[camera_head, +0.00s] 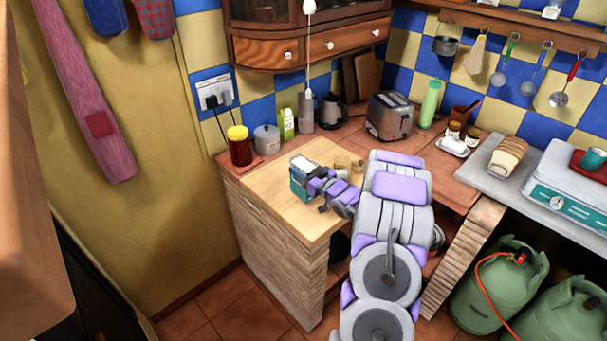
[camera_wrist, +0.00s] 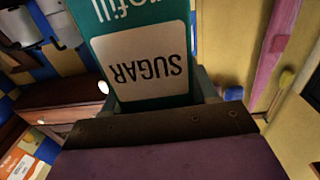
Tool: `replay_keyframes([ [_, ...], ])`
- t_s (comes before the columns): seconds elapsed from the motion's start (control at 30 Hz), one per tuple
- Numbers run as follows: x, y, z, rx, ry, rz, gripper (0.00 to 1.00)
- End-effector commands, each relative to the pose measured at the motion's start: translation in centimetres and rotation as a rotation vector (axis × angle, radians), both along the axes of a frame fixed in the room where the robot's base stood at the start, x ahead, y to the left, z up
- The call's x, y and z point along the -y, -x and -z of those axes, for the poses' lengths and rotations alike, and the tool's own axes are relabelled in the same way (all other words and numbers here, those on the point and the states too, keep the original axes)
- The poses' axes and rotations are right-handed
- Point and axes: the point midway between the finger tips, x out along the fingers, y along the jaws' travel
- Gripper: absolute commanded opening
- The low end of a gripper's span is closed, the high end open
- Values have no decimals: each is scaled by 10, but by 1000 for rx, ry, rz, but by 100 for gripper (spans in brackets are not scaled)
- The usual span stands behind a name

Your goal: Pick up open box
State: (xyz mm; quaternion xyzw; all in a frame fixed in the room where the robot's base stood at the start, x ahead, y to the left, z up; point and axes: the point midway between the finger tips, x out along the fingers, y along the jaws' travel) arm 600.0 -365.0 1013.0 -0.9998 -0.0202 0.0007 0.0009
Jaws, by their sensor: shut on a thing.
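A teal box with a white label reading SUGAR (camera_head: 299,187) is over the wooden counter top at the end of my arm. In the wrist view the same box (camera_wrist: 150,60) fills the upper middle, its lettering upside down. My gripper (camera_head: 311,183) is shut on the box. In the wrist view the box hides most of the jaws. I cannot tell whether the box touches the counter.
The wooden counter top (camera_head: 265,195) has bare room around the box. Behind stand a yellow-lidded jar (camera_head: 240,150), a grey canister (camera_head: 267,139), a green carton (camera_head: 287,124) and a toaster (camera_head: 388,115). Green gas cylinders (camera_head: 500,285) stand below the right counter.

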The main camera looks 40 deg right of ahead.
Motion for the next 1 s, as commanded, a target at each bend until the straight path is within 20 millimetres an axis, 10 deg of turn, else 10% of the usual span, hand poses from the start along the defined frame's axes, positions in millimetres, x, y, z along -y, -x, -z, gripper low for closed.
replay_keyframes([
  [0.6,37,129,-14,-2,1,4,16],
  [1.0,41,153,-16,1,1,-1,16],
])
